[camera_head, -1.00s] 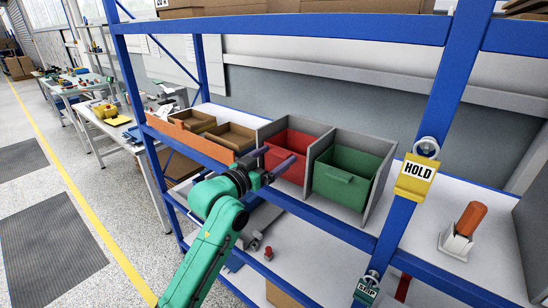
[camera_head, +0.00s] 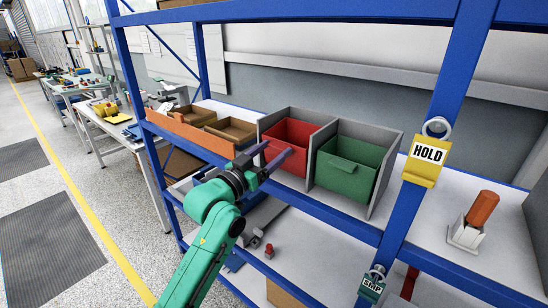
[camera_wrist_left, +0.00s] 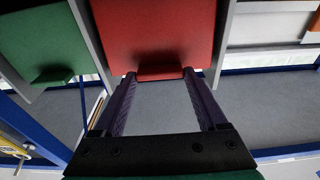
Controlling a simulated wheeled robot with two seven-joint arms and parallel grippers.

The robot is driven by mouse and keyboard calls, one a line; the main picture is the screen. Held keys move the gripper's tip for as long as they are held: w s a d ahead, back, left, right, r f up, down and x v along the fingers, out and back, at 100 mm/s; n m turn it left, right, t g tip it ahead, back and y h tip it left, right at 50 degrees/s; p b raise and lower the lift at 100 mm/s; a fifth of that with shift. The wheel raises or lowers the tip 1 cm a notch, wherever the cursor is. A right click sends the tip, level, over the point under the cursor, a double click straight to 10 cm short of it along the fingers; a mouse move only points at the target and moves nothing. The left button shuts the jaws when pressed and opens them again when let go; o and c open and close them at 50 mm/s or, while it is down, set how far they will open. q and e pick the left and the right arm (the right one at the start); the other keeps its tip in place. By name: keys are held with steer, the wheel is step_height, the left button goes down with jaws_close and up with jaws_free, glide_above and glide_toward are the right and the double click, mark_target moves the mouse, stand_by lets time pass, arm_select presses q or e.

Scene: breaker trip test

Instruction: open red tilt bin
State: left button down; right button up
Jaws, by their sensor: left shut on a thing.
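The red tilt bin (camera_head: 292,142) sits in a grey divided holder on the blue rack's shelf, beside the green bin (camera_head: 350,170). In the left wrist view its red front (camera_wrist_left: 155,35) fills the top middle, with a small lip handle (camera_wrist_left: 160,73) at its lower edge. My left gripper (camera_head: 279,148) is at the red bin's front. In the left wrist view its two purple fingers (camera_wrist_left: 159,75) stand on either side of the lip, shut on it. The fingers hide part of the bin front in the head view. My right gripper is not in view.
Brown open bins (camera_head: 230,131) and an orange rail (camera_head: 188,138) lie left of the holder. A blue post with a yellow HOLD tag (camera_head: 425,160) stands to the right. An orange-handled lever (camera_head: 470,222) sits on the shelf beyond it.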

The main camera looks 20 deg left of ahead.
arm_select(q)
steer(key=s+f+t+b, duration=0.1)
steer(key=b, duration=0.3)
steer(key=s+a+f+t+h+b, duration=0.1)
steer(key=t+b, duration=0.1)
steer(key=b, duration=0.2)
steer(key=shift+s+f, duration=0.2)
steer(key=shift+f, duration=0.15)
steer(key=shift+s+f+b, duration=0.25)
steer(key=shift+f+b, duration=0.2)
steer(key=shift+b, duration=0.1)
jaws_free()
steer(key=b+v, duration=0.4)
steer(key=v, duration=1)
steer(key=shift+s+f, duration=0.15)
steer(key=shift+f, duration=0.15)
